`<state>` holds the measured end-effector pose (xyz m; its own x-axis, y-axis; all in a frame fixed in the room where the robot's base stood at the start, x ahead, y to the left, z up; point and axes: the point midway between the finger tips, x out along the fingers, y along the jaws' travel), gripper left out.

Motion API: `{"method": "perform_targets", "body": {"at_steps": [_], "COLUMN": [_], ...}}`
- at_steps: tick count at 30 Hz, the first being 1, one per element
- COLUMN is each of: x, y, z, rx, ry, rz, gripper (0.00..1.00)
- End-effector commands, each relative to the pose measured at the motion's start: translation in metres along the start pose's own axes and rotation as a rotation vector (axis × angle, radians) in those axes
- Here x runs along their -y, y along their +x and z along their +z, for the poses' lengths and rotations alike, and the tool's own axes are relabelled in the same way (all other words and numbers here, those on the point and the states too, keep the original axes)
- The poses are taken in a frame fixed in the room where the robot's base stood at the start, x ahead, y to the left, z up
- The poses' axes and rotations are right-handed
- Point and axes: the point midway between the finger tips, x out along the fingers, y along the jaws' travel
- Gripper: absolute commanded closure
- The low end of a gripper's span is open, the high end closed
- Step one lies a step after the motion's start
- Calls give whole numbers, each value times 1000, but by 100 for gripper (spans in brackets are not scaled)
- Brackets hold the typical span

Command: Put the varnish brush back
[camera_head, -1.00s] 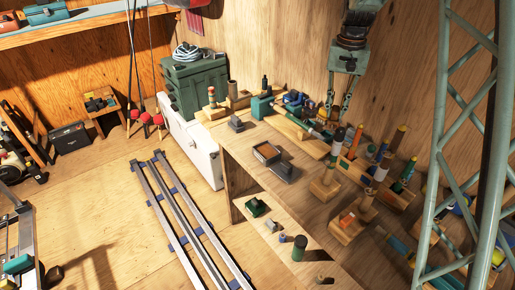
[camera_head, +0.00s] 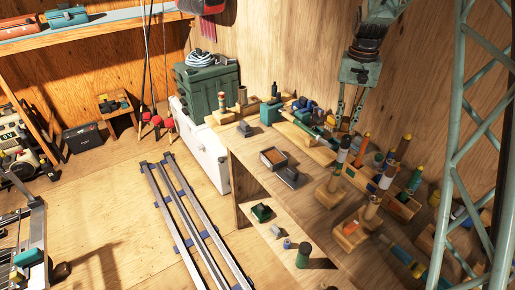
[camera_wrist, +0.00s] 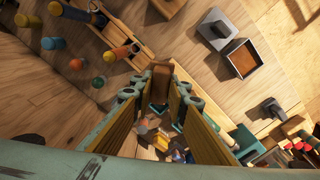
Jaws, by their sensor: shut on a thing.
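My gripper (camera_head: 349,120) hangs above the back of the workbench (camera_head: 318,195), next to the plywood wall, with its fingers pointing down. In the wrist view my gripper (camera_wrist: 160,92) is shut on a narrow brown piece, which I take to be the varnish brush (camera_wrist: 160,74). Only this brown part shows between the fingertips; the rest is hidden by the fingers. In the head view I cannot make out the held piece. A wooden rack (camera_head: 357,178) with several coloured tool handles stands right of and below my gripper.
A small open tray (camera_head: 273,158) and a dark block (camera_head: 290,177) lie mid-bench. A green case (camera_head: 208,88) stands beyond the far end. Bare bench shows between tray and blocks.

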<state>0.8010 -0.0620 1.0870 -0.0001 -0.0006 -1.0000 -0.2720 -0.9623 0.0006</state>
Motion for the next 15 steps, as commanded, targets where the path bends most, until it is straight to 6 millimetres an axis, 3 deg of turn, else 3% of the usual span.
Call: {"method": "perform_targets", "body": {"at_steps": [8,15], "x": [47,107], "y": [15,38], "z": [10,27], "rx": [2,2], "ry": [-131,-311], "rz": [0,0], "gripper": [96,96]}}
